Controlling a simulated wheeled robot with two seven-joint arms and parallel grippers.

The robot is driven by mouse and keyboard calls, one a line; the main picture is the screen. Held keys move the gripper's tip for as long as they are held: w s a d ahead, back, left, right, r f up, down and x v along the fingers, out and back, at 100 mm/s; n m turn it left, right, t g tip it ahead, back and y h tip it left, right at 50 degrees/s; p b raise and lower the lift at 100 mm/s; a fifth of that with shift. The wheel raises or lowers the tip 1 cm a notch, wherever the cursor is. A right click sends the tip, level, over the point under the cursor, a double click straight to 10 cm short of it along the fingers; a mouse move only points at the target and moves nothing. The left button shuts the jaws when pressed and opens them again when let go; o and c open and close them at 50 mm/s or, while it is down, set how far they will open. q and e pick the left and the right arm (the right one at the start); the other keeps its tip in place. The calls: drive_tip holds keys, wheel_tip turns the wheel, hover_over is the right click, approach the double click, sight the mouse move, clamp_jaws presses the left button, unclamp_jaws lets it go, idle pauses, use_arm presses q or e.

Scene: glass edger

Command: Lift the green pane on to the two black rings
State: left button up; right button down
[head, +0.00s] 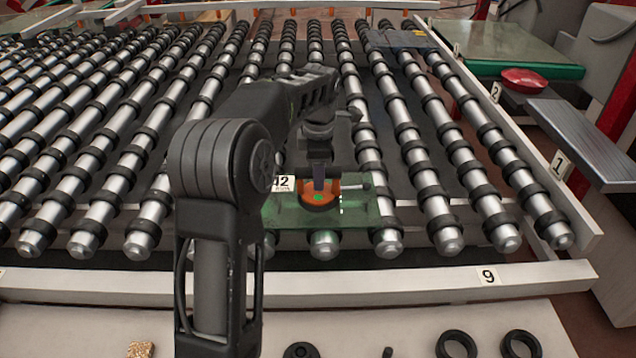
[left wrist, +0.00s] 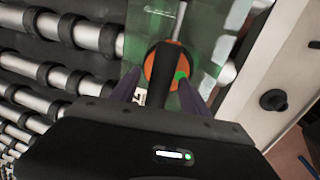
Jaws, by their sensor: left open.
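The green pane (head: 360,212) is a see-through sheet lying on the near ends of the rollers; it also shows in the left wrist view (left wrist: 205,28). A round orange and black fitting (head: 320,201) with a green dot and a thin metal rod sits on the pane. My left gripper (head: 319,184) is open above the fitting. In the left wrist view its two fingers (left wrist: 160,95) are on either side of the fitting; contact cannot be told. Two black rings, one (head: 456,346) left of the other (head: 521,345), lie on the pale near surface at bottom right. My right gripper is not in view.
A pale rail (head: 400,286) marked 9 runs between the rollers and the near surface. A gold block (head: 141,349), a round black piece (head: 301,350) and a small black peg (head: 388,352) are on that surface. A red dish (head: 525,80) and grey shelf (head: 580,140) stand right.

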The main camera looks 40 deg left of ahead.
use_arm(q)
drive_tip(key=shift+w+a+f, duration=0.1)
drive_tip(key=shift+f, duration=0.45)
drive_tip(key=shift+c, duration=0.4)
clamp_jaws()
idle(0.9)
drive_tip(key=shift+r, duration=0.2)
